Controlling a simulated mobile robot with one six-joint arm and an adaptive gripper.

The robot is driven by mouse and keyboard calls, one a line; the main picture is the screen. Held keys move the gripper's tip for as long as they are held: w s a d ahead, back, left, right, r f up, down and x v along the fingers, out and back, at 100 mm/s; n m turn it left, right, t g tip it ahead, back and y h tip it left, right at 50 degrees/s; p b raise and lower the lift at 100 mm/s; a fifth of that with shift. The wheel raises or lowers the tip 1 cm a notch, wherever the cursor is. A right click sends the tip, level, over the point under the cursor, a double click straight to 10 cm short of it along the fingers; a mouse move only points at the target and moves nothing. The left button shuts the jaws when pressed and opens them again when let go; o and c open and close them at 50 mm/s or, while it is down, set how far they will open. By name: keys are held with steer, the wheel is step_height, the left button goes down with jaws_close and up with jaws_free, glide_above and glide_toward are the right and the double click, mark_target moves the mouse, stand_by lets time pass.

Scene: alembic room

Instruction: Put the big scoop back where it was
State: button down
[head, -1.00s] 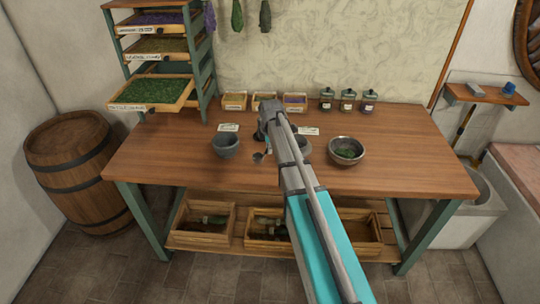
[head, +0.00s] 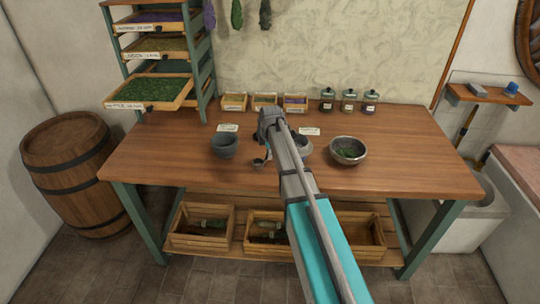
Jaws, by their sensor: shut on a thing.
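My gripper (head: 267,144) points down over the middle of the wooden table, partly hidden behind my own wrist. It is shut on a small dark scoop, whose rounded bowl (head: 258,162) shows just below the fingers, close to the tabletop. I cannot tell whether the scoop touches the table. A dark grey mortar-like bowl (head: 224,146) stands to its left. A pale grey round dish (head: 304,146) is partly hidden behind my arm on the right.
Small labelled cards (head: 227,128) lie behind the bowls. Small wooden boxes (head: 265,102) and lidded jars (head: 349,101) line the back edge. A drying rack (head: 199,70) stands at the back left. The table's right end is clear.

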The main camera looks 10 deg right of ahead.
steer(key=shift+f, duration=0.2)
steer(key=c, duration=0.6)
jaws_free()
steer(key=shift+r, duration=0.25)
steer(key=r+p, duration=0.4)
steer(key=s+r+p, duration=0.1)
steer(key=r+p, duration=0.6)
steer(key=p, duration=0.1)
steer(key=shift+s+r, duration=0.3)
steer(key=shift+r, duration=0.1)
steer(key=shift+s, duration=0.1)
stand_by(0.4)
steer(key=s+a+m, duration=0.1)
steer(key=s+m, duration=0.5)
steer(key=s, duration=0.2)
steer(key=s+a+m+g, duration=0.1)
steer(key=s+m, duration=0.4)
steer(key=s, duration=0.4)
steer(key=s+a+m, duration=0.2)
steer(key=s+m, duration=0.4)
steer(key=s, duration=0.3)
steer(key=shift+m+g, duration=0.3)
